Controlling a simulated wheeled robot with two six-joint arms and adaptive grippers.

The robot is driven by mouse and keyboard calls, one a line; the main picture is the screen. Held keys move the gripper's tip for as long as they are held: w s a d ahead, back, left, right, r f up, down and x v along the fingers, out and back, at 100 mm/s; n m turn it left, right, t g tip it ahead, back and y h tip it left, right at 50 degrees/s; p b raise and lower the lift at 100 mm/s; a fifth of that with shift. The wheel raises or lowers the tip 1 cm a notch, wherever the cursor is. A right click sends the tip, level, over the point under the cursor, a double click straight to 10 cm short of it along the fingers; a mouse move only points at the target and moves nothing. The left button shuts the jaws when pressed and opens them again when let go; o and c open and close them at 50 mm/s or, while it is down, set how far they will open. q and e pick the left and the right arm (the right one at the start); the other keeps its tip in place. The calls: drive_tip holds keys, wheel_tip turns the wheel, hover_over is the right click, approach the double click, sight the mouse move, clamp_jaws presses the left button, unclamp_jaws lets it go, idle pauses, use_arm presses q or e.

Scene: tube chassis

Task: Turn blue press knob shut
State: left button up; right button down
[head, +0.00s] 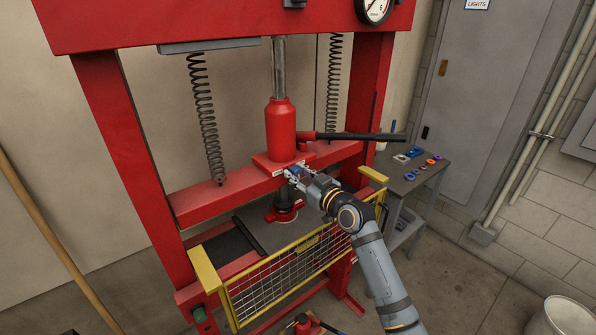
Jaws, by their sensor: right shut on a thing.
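The red shop press stands in the middle of the head view, with a red bottle jack (281,135) on its red crossbeam. The blue press knob (294,171) shows as a small blue patch at the base of the jack, mostly hidden by my gripper. My right gripper (293,173) is shut on the blue knob, with its arm coming in from the lower right. I cannot tell how far the knob is turned. My left gripper is not in view.
A black pump handle (350,136) sticks out right from the jack. A yellow-framed mesh guard (285,285) stands in front below. A small grey table (425,178) at right holds several coloured parts. Coil springs (204,115) hang beside the jack.

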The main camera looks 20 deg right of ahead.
drive_tip(key=m+p, duration=0.2)
drive_tip(key=m, duration=0.3)
drive_tip(key=shift+r, duration=0.15)
drive_tip(key=shift+m+p, duration=1.2)
drive_tip(key=shift+m, duration=1.2)
drive_tip(key=c, duration=1)
unclamp_jaws()
